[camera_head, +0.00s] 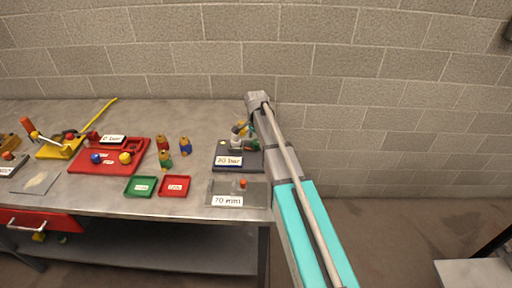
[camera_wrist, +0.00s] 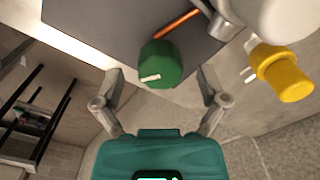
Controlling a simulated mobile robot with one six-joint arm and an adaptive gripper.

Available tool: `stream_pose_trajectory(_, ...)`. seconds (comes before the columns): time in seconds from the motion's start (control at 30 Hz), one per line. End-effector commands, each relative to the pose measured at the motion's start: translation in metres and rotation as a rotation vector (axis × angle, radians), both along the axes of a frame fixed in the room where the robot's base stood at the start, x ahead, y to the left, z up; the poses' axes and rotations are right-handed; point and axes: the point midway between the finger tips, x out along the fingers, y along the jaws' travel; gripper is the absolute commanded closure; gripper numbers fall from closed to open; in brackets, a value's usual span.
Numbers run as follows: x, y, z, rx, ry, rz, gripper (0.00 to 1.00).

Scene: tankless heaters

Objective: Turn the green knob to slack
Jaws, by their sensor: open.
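The green knob (camera_wrist: 161,65) shows in the wrist view, with a short pale mark on its face near the lower left edge. My gripper (camera_wrist: 163,80) is open, with one finger to the left and one to the right of the knob, and a gap on both sides. I cannot tell how deep the fingers reach along the knob. In the head view the green knob (camera_head: 253,144) is partly hidden by my arm, at the right of a dark plate labelled "20 bar" (camera_head: 229,160).
A yellow knob (camera_wrist: 283,74) on a white body (camera_wrist: 285,15) sits close right of my gripper. An orange-brown rod (camera_wrist: 178,24) lies behind the green knob. A clear plate labelled "70 mm" (camera_head: 228,201), red and green trays, a red board and small figures stand left on the table.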

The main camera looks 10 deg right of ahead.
Motion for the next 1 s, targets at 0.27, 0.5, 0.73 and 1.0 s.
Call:
stream_pose_trajectory(0.27, 0.0, 0.0, -0.0144, 0.0, 0.0, 0.0, 0.08)
stream_pose_trajectory(0.5, 0.0, 0.0, -0.0154, 0.0, 0.0, 0.0, 0.08)
stream_pose_trajectory(0.73, 0.0, 0.0, -0.0152, 0.0, 0.0, 0.0, 0.15)
stream_pose_trajectory(1.0, 0.0, 0.0, -0.0152, 0.0, 0.0, 0.0, 0.65)
